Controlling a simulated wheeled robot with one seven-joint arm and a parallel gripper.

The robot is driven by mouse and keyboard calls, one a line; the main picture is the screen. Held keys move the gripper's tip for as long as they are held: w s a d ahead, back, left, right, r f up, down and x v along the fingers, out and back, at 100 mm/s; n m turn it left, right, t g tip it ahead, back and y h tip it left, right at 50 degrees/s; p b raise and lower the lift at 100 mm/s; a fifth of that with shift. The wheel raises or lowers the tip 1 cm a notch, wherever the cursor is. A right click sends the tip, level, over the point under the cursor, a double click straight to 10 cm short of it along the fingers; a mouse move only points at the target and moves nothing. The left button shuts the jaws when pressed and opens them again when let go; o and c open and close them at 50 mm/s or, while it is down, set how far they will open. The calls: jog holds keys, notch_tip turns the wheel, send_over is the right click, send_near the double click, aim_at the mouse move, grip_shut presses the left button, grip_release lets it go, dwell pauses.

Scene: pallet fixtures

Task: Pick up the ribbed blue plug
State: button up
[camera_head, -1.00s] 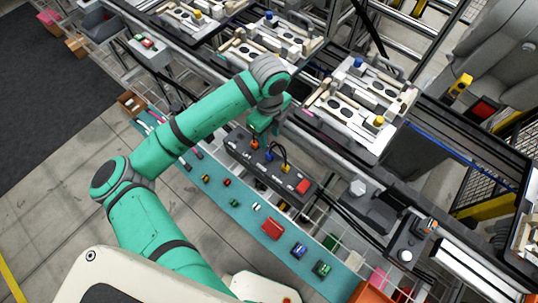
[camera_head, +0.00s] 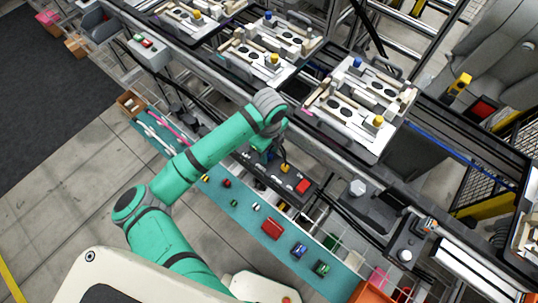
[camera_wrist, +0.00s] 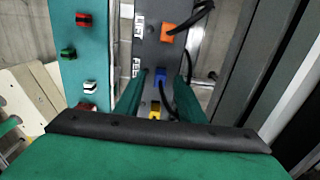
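The blue plug (camera_wrist: 160,76) sits upright on a dark grey panel box (camera_wrist: 158,47), in a row between an orange plug (camera_wrist: 172,25) and a yellow plug (camera_wrist: 155,109). Its ribs are too small to make out. In the wrist view my gripper (camera_wrist: 162,78) is open, with one green finger on each side of the blue plug and gaps visible at both sides. Whether the fingertips are level with the plug or above it I cannot tell. In the head view my gripper (camera_head: 267,147) is over the panel box (camera_head: 318,185) and largely hides the blue plug.
Black cables (camera_wrist: 192,20) run from the plugs. A teal strip (camera_head: 222,199) with small coloured parts lies in front. The conveyor rail and a pallet fixture (camera_head: 350,112) stand behind.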

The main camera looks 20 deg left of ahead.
grip_shut()
